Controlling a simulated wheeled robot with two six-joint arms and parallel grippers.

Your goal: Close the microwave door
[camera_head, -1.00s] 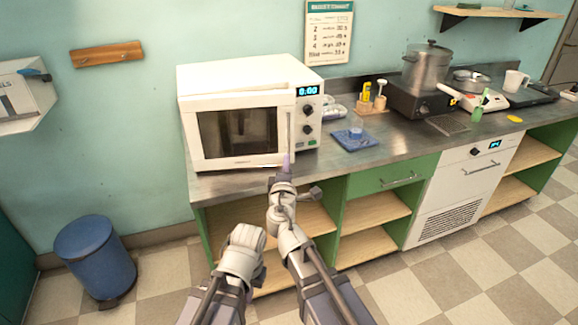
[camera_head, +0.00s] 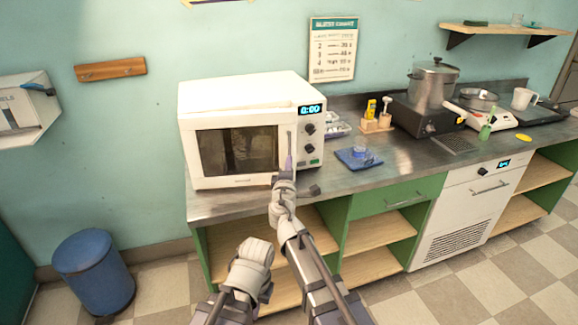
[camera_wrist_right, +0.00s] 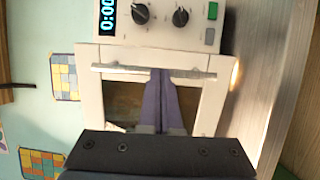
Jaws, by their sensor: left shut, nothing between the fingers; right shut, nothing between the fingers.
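The white microwave (camera_head: 245,92) stands on the counter's left end. Its door (camera_head: 188,160), with a dark window, looks nearly flush with the control panel; a small gap seems to remain at the handle side. My right gripper (camera_head: 289,163) is shut and empty, its purple fingers upright against or just in front of the door's handle side. In the right wrist view, the fingers (camera_wrist_right: 161,78) reach the door's bar handle (camera_wrist_right: 112,69), overlapping its middle; contact is unclear. My left gripper (camera_head: 254,250) is low in front of the counter, shut and empty, its fingertips hard to see.
The metal counter (camera_head: 230,205) has a blue mat (camera_head: 348,163) with a small container right of the microwave. A pot (camera_head: 433,85) on a burner stands farther right. Open green shelves (camera_head: 340,232) lie below. A blue bin (camera_head: 92,270) stands on the floor left.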

